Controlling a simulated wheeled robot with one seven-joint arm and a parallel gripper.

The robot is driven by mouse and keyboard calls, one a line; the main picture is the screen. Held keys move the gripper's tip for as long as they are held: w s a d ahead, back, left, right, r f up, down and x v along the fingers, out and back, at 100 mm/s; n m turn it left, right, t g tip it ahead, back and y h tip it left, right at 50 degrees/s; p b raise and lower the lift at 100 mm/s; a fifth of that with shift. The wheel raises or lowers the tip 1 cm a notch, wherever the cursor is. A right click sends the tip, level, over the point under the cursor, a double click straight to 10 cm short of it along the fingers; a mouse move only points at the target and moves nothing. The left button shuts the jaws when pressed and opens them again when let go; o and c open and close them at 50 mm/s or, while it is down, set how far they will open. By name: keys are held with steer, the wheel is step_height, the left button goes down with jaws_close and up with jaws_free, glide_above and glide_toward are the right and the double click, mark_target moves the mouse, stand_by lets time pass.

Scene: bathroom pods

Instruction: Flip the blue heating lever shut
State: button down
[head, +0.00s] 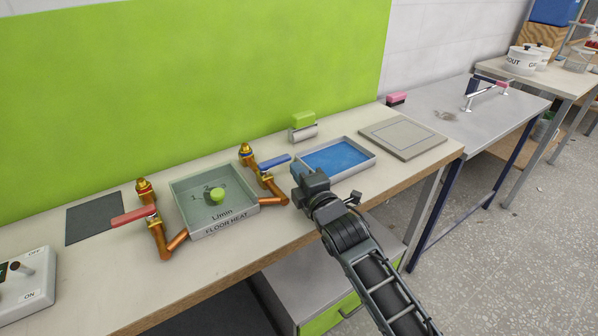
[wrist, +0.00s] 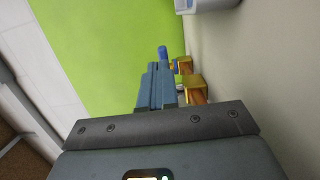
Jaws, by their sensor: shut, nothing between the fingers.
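The blue heating lever (head: 274,162) sits on a copper and brass pipe valve (head: 262,172) right of the FLOOR HEAT box. It sticks out to the right, across the pipe. My gripper (head: 299,169) is just right of the lever's free end, low over the bench. Its fingers are mostly hidden by the wrist in the head view. In the wrist view my gripper (wrist: 156,68) has its fingers together and empty. A blue lever end (wrist: 163,52) shows just beyond the fingertips, with brass fittings (wrist: 193,84) to the right. I cannot tell whether they touch.
The FLOOR HEAT box (head: 222,232) with a green knob stands left of the valve. A red lever (head: 133,215) is on its other side. A blue-filled tray (head: 368,155) lies close behind my gripper.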

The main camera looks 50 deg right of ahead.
steer(key=shift+v, duration=1.2)
steer(key=shift+s+f, duration=0.15)
steer(key=shift+s, duration=0.2)
steer(key=v, duration=0.2)
steer(key=b+v, duration=0.1)
steer(key=v, duration=0.2)
steer(key=d+v, duration=0.1)
steer(key=v, duration=0.2)
steer(key=shift+s+b, duration=0.25)
steer(key=shift+b, duration=0.1)
steer(key=s+a+f+m+y, duration=0.3)
steer(key=s+a+m+y, duration=0.15)
steer(key=s+a, duration=0.8)
steer(key=s+a+r+m+y, duration=0.1)
steer(key=s+a+r+m, duration=0.2)
steer(key=s, duration=0.5)
steer(key=s+a+r+m+g+y, duration=0.1)
steer(key=s+a+r+m+y, duration=0.1)
steer(key=s, duration=0.5)
steer(key=a+r+m, duration=0.1)
steer(key=a+m, duration=0.1)
steer(key=m, duration=0.1)
steer(key=shift+s+a+g, duration=0.3)
steer(key=shift+s+a, duration=0.05)
steer(key=shift+s, duration=0.05)
